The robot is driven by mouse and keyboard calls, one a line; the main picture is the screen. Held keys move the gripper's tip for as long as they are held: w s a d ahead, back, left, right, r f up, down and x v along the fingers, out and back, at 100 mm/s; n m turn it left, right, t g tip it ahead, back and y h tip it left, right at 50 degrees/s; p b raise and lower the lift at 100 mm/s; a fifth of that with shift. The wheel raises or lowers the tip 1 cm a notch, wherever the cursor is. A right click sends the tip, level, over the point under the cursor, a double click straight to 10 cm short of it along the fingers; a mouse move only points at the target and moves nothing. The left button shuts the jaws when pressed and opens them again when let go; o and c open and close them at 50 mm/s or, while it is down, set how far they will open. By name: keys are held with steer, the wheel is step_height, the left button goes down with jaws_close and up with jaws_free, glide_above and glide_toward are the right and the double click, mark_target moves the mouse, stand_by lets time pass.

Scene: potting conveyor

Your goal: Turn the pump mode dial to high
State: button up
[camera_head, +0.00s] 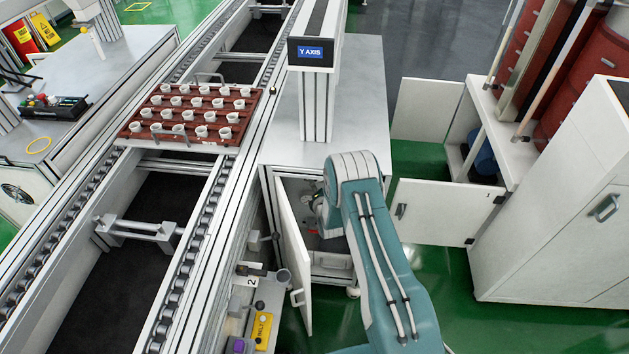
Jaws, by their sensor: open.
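My teal arm reaches down into an open white cabinet (266,185) under the Y AXIS column. My gripper (322,212) is inside the cabinet opening, small and partly hidden behind my own arm. It is open, and I see nothing held in it. A small red part (312,231) shows just below it; I cannot tell what it is. I cannot make out the pump mode dial or its setting. The part of the cabinet behind my arm is hidden.
The cabinet door (293,256) stands open left of my arm. A control box with a yellow plate (263,326) is beside it. A brown tray (150,134) of white pots sits on the conveyor (205,225).

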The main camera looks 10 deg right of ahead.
steer(key=shift+x, duration=1.85)
steer(key=shift+a, duration=0.1)
jaws_close()
